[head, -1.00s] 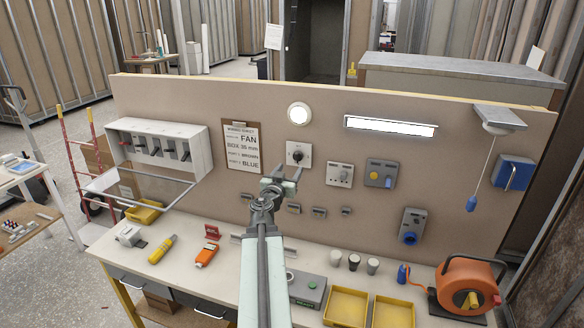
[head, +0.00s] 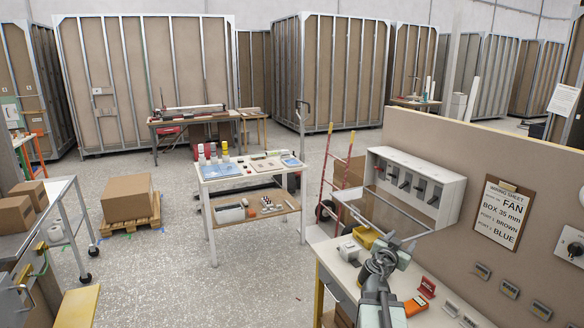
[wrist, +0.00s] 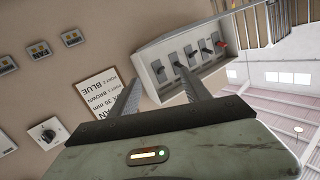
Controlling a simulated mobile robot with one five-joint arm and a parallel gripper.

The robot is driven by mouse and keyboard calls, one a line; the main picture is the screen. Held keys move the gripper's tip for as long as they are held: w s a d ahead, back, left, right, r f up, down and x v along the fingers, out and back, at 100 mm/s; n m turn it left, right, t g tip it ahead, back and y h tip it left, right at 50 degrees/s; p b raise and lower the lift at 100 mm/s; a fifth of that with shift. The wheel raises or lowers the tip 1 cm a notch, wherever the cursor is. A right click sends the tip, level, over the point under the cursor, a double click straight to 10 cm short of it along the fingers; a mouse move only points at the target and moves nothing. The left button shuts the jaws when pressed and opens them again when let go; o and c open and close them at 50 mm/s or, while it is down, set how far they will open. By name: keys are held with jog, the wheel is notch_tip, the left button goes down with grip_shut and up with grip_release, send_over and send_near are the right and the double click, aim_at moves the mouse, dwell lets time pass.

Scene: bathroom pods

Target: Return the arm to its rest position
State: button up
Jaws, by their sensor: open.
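My arm rises from the bottom edge in the head view. My gripper (head: 398,240) is in front of the work panel, above the left part of the bench. In the wrist view, my gripper (wrist: 160,84) has its two fingers apart with nothing between them. Beyond the fingers are the grey switch box (wrist: 186,58) and the clipboard sheet (wrist: 106,93). The picture there is tilted, with the sheet's writing upside down. The gap between the fingertips and the panel is hard to judge.
The switch box (head: 440,170) with its open frame and the wiring sheet (head: 502,212) are on the panel (head: 545,175). An orange tool (head: 414,306) lies on the bench.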

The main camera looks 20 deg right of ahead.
jog(key=w+a+f+n+g+y+b, duration=0.1)
jog(key=w+a+f+y, duration=0.1)
jog(key=a+f, duration=0.5)
jog(key=w+a+f+n+y+b, duration=0.1)
jog(key=w+a+f+y, duration=0.15)
jog(key=a, duration=0.85)
jog(key=w+a+f+n+g+y, duration=0.1)
jog(key=w+a+f+y, duration=0.1)
jog(key=a+f, duration=0.5)
jog(key=s+a+f+n+g+y, duration=0.3)
jog(key=s+a+f+n, duration=0.1)
jog(key=a, duration=0.6)
jog(key=s+a+f+n+g+y, duration=0.3)
jog(key=s+a+n, duration=0.3)
jog(key=s+a, duration=0.3)
jog(key=shift+a+f+n+g+y+b, duration=0.4)
jog(key=shift+a+y, duration=0.35)
jog(key=shift+a, duration=0.5)
